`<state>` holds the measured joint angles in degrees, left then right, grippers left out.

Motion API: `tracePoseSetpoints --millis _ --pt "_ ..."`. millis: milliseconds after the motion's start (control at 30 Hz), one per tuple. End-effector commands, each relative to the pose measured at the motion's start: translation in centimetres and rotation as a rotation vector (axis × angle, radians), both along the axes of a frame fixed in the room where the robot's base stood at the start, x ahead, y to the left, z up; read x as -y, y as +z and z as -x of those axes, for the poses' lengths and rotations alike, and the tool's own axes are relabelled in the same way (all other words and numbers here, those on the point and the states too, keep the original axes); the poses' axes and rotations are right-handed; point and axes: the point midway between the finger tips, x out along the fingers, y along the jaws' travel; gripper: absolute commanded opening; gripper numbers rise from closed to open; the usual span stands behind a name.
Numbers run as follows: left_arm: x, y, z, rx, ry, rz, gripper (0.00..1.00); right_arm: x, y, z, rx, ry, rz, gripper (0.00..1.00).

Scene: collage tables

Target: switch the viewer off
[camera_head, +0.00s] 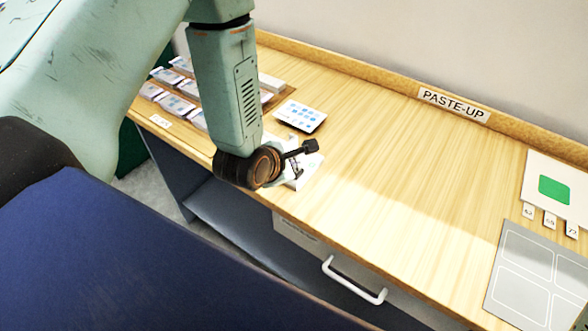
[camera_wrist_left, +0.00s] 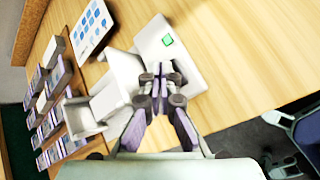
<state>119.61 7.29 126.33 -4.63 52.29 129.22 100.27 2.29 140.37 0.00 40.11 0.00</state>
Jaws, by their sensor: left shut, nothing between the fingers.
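In the head view only part of the viewer (camera_head: 312,163) shows, behind my gripper. My left gripper (camera_head: 303,157) is shut and empty, just over the viewer. In the wrist view the closed fingertips of my left gripper (camera_wrist_left: 160,69) lie over the plate, below the green button in the picture. I cannot tell whether they touch the plate. My right gripper is in neither view.
A sheet with blue squares (camera_head: 300,116) lies behind the viewer. Several card stacks (camera_head: 175,103) fill the table's left end. A PASTE-UP sign (camera_head: 454,105) is on the back ledge. A grey four-panel sheet (camera_head: 527,272) lies right. The middle is clear. A drawer handle (camera_head: 352,283) projects in front.

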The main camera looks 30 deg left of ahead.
Motion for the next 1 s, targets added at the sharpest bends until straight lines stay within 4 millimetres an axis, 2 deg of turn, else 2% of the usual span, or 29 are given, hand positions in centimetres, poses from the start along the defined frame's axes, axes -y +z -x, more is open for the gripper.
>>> tracePoseSetpoints --millis 1000 --pt "0.00 -0.46 0.01 -0.001 0.001 -0.001 0.00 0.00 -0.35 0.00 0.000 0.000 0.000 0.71"
